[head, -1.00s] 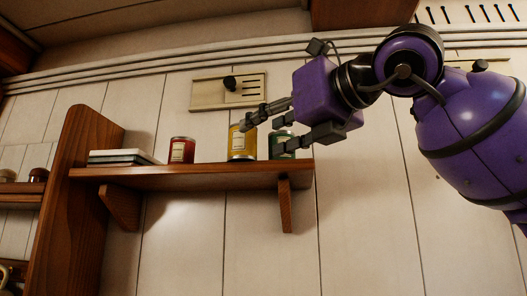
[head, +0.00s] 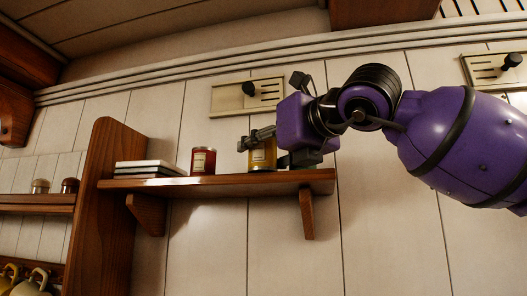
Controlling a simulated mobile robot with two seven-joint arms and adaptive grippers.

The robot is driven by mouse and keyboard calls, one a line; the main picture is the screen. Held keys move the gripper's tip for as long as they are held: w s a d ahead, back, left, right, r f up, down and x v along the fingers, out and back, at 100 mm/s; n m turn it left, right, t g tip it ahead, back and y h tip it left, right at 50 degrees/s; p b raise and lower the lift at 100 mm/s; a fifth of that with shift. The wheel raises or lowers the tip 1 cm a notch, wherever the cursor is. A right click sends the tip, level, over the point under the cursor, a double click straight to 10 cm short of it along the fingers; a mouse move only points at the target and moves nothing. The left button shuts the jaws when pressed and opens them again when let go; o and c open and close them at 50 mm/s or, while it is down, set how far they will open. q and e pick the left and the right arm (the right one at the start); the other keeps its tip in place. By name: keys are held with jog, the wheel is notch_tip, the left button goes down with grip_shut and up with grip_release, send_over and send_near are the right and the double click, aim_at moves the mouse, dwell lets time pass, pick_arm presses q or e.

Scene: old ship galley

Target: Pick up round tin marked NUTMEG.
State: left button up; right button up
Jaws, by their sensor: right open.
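A red tin (head: 203,161) and a yellow tin (head: 262,161) stand upright on a wooden wall shelf (head: 222,184). Their pale labels are too small to read, so I cannot tell which is marked NUTMEG. My right gripper (head: 262,147) comes in from the right, open, at the yellow tin. One finger crosses in front of the tin's upper part and the other is at its right side. I cannot tell whether they touch it. The green tin at the shelf's right end is hidden behind the gripper. My left gripper is not in view.
A stack of flat white items (head: 149,169) lies at the shelf's left end, by a wooden upright panel (head: 105,210). A brass vent plate (head: 247,95) is on the wall above. Small jars (head: 40,186) and mugs (head: 33,281) are at far left.

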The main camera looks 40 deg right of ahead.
jog(key=shift+c, duration=0.5)
jog(key=c, duration=0.8)
jog(key=shift+r, duration=0.1)
